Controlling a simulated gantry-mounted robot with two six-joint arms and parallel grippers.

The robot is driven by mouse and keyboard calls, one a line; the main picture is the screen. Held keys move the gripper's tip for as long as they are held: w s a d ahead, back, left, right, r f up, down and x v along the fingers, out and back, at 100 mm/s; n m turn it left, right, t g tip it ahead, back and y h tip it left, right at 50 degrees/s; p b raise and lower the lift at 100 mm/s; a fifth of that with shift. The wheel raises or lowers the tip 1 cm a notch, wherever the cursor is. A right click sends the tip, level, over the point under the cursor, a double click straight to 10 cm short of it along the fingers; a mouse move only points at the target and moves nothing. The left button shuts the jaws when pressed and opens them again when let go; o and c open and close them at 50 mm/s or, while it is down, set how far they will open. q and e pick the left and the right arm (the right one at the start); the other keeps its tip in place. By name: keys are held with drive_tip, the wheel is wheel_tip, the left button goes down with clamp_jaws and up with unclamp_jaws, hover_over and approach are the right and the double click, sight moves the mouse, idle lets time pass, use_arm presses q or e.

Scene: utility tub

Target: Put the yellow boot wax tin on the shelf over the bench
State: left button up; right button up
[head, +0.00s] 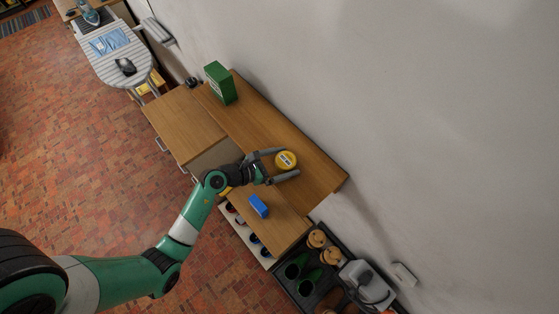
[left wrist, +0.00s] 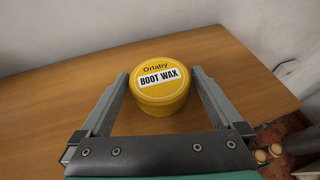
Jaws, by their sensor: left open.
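The yellow boot wax tin (head: 286,160) sits upright on the wooden shelf (head: 318,172) along the wall, above the bench (head: 285,222). My left gripper (head: 286,164) is open, with one finger on each side of the tin. In the left wrist view the fingers (left wrist: 160,78) stand apart around the tin, with small gaps that are hard to judge. The tin's base appears to rest on the shelf. My right gripper is not in view.
A green box (head: 220,84) stands farther along the shelf. A blue block (head: 258,206) lies on the bench below. A boot tray (head: 318,280) with boots and a grey device is at the bottom right. The wall rises behind the shelf. Shelf between tin and box is clear.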

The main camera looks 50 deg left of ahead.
use_arm(q)
drive_tip(key=b+v, duration=0.1)
drive_tip(key=v, duration=1.1)
drive_tip(key=shift+r, duration=0.15)
